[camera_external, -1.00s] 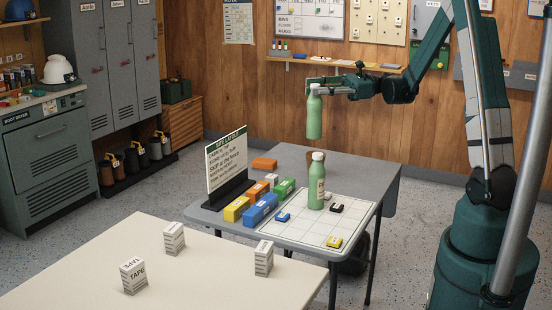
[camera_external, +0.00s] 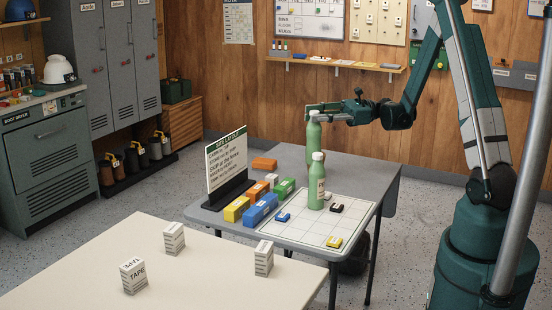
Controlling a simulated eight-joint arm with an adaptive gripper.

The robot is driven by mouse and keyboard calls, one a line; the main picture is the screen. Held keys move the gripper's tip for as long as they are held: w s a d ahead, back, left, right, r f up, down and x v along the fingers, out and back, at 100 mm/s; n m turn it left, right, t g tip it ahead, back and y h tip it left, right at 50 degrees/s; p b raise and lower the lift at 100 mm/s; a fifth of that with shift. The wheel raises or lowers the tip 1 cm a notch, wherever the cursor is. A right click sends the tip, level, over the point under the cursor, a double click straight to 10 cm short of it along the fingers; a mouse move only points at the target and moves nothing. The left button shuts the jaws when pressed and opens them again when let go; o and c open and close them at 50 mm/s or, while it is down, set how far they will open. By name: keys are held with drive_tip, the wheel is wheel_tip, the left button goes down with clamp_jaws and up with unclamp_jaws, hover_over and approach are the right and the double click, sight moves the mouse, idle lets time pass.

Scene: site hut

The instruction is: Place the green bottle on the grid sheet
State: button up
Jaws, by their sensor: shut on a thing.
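My gripper (camera_external: 318,113) is shut on a green bottle (camera_external: 314,132) near its cap and holds it upright. The held bottle's lower end is partly hidden behind the cap of a second green bottle (camera_external: 316,188), so I cannot tell whether it touches the table. The second bottle stands upright on the white grid sheet (camera_external: 305,233), towards its back left. Small blue (camera_external: 283,217), black (camera_external: 337,207) and yellow (camera_external: 334,242) blocks also lie on the sheet.
Coloured boxes, such as a blue one (camera_external: 260,208) and a yellow one (camera_external: 236,209), line the sheet's left side, beside a standing sign (camera_external: 227,160). A cream table (camera_external: 210,270) in front holds three white boxes. The sheet's front middle is clear.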

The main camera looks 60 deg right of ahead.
sight(315, 141)
drive_tip(key=shift+f, duration=0.1)
drive_tip(key=shift+f+b, duration=0.85)
drive_tip(key=shift+f, duration=2.15)
drive_tip(key=shift+f+b, duration=0.5)
drive_tip(key=shift+f, duration=1.4)
drive_tip(key=o, duration=1)
drive_tip(key=shift+f, duration=0.1)
drive_tip(key=shift+o, duration=0.5)
drive_tip(key=p+v, duration=0.2)
drive_tip(key=v, duration=1)
drive_tip(key=shift+r, duration=0.2)
